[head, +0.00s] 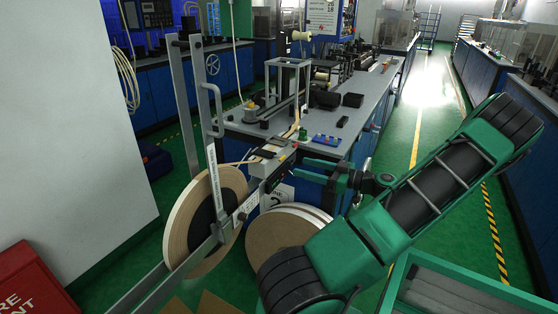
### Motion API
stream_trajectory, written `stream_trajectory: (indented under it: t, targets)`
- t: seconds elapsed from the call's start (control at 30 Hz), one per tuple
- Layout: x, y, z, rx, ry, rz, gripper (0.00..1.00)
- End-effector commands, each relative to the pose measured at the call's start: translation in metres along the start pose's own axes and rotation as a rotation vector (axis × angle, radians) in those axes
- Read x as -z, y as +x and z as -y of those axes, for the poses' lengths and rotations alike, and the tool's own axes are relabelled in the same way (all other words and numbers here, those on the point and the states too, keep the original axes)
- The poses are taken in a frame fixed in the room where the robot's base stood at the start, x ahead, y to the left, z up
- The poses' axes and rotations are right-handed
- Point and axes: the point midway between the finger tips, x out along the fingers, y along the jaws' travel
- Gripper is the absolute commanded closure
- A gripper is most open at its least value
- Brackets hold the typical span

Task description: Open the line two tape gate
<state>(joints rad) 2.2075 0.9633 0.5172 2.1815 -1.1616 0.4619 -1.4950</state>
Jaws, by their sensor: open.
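What looks like the line two tape gate (212,160) is a grey metal bar frame at left centre in the head view. It has an upright bar with a white label and a bent handle (219,100) at its upper part. It stands in front of a large tape roll (177,225) with a dark core. Whether it is latched cannot be told. My gripper (304,170) is open, with its fingers pointing left, near the front end of the bench. It is to the right of the gate and appears apart from the handle. A sign with a 2 (277,195) shows partly behind the gripper.
The grey-topped bench (345,125) carries tape guides, dark bins and small coloured parts. Another roll (275,232) stands below my gripper, partly hidden by my arm. A white wall (65,130) and red box (30,280) bound the left. The green aisle (425,110) is clear at right.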

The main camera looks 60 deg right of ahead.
Motion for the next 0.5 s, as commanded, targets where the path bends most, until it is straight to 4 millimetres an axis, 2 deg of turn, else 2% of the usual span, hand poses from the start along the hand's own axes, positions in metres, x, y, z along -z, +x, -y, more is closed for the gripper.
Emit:
stream_trajectory:
  t: [0.07, 0.17, 0.27, 0.5]
  targets:
    - [0.003, -0.006, -0.005, -0.02, -0.014, -0.024, 0.45]
    - [0.005, -0.004, -0.007, -0.027, -0.023, -0.034, 0.45]
    - [0.005, 0.007, -0.007, -0.026, -0.022, -0.034, 0.45]
    - [0.006, 0.049, -0.007, -0.024, -0.02, -0.033, 0.45]
